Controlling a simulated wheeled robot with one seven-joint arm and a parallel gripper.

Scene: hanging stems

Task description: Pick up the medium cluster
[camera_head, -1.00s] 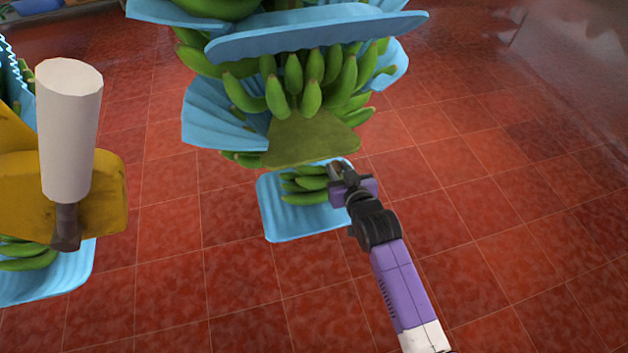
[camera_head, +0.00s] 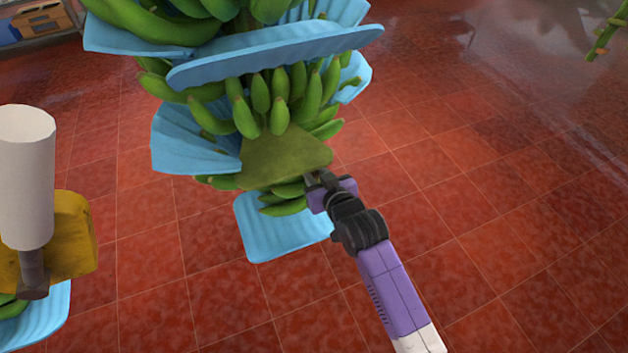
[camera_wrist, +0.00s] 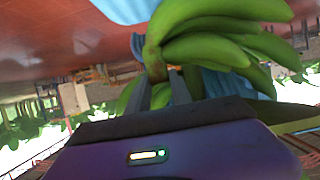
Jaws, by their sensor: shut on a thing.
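My gripper (camera_head: 318,186) is shut on a small hand of green bananas, the cluster (camera_head: 284,206), just below the hanging stem. In the wrist view the fingers (camera_wrist: 166,92) close at the cluster's crown, and its green bananas (camera_wrist: 222,35) fan out up and to the right. In the head view the cluster is partly hidden by my gripper and the stem's cut lower end (camera_head: 285,158). It shows above the upper part of a light blue pad (camera_head: 280,240). Whether it touches the pad is unclear.
The big hanging stem carries several banana hands (camera_head: 265,100) with blue separator sheets (camera_head: 275,55) between them. A yellow part with a white cylinder (camera_head: 25,175) stands at the left. The red tiled floor (camera_head: 500,200) is open to the right.

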